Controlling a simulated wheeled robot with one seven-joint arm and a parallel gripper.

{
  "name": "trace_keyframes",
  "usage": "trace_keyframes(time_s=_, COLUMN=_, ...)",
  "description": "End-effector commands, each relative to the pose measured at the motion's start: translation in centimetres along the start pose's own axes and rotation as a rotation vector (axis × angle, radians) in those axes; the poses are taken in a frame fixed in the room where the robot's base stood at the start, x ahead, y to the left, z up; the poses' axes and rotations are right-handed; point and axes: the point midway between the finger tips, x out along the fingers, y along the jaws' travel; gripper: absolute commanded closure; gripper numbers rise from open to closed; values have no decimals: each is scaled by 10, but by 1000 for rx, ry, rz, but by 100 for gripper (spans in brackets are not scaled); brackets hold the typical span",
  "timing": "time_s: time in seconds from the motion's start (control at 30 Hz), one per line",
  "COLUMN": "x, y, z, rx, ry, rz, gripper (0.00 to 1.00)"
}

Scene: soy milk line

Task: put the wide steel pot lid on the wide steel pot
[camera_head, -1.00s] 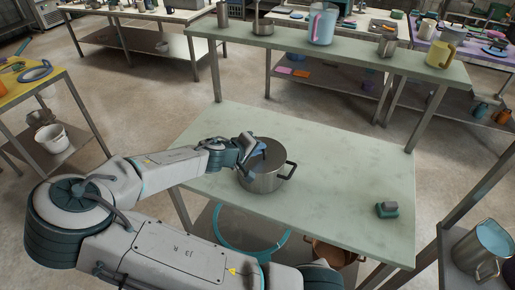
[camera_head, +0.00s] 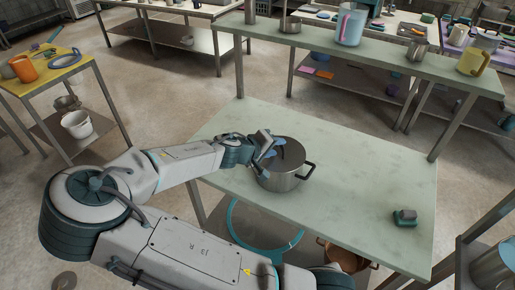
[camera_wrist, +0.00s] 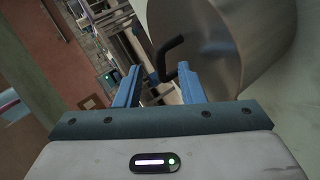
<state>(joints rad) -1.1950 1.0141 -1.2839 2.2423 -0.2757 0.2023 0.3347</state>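The wide steel pot (camera_head: 283,180) stands upright on the pale green table, with a dark loop handle showing on its right. Its top looks like a grey round surface, partly behind my fingers; I cannot tell whether this is the lid or the open inside. No separate lid is clear in view. My gripper (camera_head: 273,149) is at the pot's upper left edge. In the wrist view its two blue fingers (camera_wrist: 158,86) are apart with nothing held between them. The pot's wall (camera_wrist: 205,45) and a black handle (camera_wrist: 172,55) show just beyond the fingertips.
The green table (camera_head: 355,190) is mostly clear; a small dark green object (camera_head: 405,217) lies at its right. A raised shelf (camera_head: 400,68) behind carries jugs and small pots. A teal ring (camera_head: 262,235) and a copper pot (camera_head: 345,258) are below the table.

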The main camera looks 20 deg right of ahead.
Motion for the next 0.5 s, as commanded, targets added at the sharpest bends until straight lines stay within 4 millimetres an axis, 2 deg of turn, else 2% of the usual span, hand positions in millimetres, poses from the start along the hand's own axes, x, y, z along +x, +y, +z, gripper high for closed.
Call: trace_keyframes(time_s=0.5, x=-89, y=-1, z=-1, rx=-2, ry=4, rz=-3, gripper=64)
